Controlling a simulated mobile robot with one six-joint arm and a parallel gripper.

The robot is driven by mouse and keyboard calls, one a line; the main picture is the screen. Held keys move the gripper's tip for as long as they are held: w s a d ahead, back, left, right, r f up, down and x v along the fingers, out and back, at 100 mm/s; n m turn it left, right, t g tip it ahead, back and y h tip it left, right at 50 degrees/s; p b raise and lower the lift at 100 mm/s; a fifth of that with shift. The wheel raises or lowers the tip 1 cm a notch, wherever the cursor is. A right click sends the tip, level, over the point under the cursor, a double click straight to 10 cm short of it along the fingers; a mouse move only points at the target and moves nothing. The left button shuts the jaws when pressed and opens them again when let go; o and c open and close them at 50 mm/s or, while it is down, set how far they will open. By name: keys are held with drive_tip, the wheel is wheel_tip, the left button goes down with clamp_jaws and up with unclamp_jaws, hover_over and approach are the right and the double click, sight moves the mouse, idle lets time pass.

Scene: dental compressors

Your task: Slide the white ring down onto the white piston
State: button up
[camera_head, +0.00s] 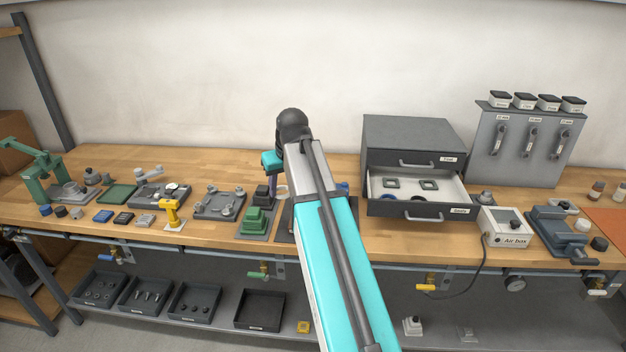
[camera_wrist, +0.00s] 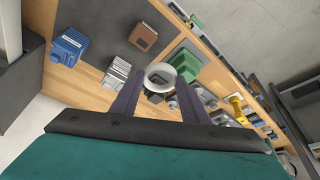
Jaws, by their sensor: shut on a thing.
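My gripper (camera_wrist: 159,79) is shut on the white ring (camera_wrist: 149,79), which sits between its two fingertips in the wrist view. In the head view a small part of the ring (camera_head: 281,190) shows just left of my arm, above the bench. The fingers are mostly hidden there behind my arm. In the wrist view a dark block lies beyond the ring and is partly covered by it. I cannot make out the white piston for certain in either view; it may be hidden by the ring, the fingers or my arm.
A green stepped block (camera_head: 255,220) stands left of the ring. It also shows in the wrist view (camera_wrist: 186,65), near a silver finned block (camera_wrist: 117,72) and a blue block (camera_wrist: 68,48). A grey drawer cabinet (camera_head: 412,140) with its lower drawer open stands to the right.

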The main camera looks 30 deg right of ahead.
drive_tip(key=s+a, duration=0.1)
drive_tip(key=a, duration=1.7)
drive_tip(key=shift+s+a+f+n, duration=0.15)
drive_tip(key=shift+s+f+n, duration=0.1)
drive_tip(key=shift+s+n, duration=0.15)
drive_tip(key=shift+a, duration=0.1)
